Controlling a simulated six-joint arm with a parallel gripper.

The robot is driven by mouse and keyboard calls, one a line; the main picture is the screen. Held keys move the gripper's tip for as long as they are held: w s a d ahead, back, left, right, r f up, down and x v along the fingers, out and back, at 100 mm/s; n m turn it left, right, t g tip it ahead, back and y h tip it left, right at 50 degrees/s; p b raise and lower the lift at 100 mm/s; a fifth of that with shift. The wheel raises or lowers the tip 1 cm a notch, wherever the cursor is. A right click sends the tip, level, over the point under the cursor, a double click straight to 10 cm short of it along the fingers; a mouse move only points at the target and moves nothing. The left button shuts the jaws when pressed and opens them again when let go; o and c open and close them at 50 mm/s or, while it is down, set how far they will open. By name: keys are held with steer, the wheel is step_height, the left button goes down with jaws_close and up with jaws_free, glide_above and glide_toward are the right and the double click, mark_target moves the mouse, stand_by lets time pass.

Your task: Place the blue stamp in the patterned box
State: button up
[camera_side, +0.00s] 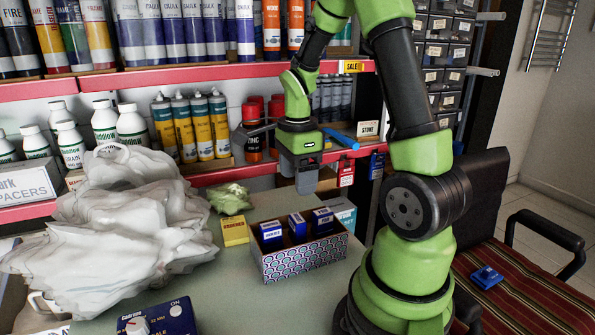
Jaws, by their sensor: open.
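The patterned box (305,263) stands on the table, open at the top, with a blue and white pattern on its side. Three small blue cartons with white labels stand inside: a left one (271,231), a middle one (297,224) and a right one (323,218). A small blue item with a pale label (487,277) lies on the striped chair seat at the right; I cannot tell which blue item is the stamp. My gripper (306,188) is open and points down above and behind the patterned box, apart from it. Nothing shows between its fingers.
A small yellow box (234,229) and a green crumpled bag (230,197) sit left of the patterned box. A large white plastic bag (130,225) fills the table's left. A blue box (157,320) is at the front. Shelves of tubes and bottles stand behind.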

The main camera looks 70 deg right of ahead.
steer(key=s+a+r+n+t+y, duration=0.1)
steer(key=s+a+r+n+t, duration=0.2)
steer(key=a+r+n, duration=0.4)
steer(key=s+a+r+n+t+y, duration=0.1)
steer(key=s+a+r+n+t, duration=0.2)
steer(key=a+r+n, duration=0.3)
steer(key=shift+s+a+r+n+t, duration=0.5)
steer(key=shift+a+n, duration=1.65)
steer(key=shift+n, duration=2.85)
steer(key=shift+w+f, duration=0.1)
steer(key=shift+w, duration=0.1)
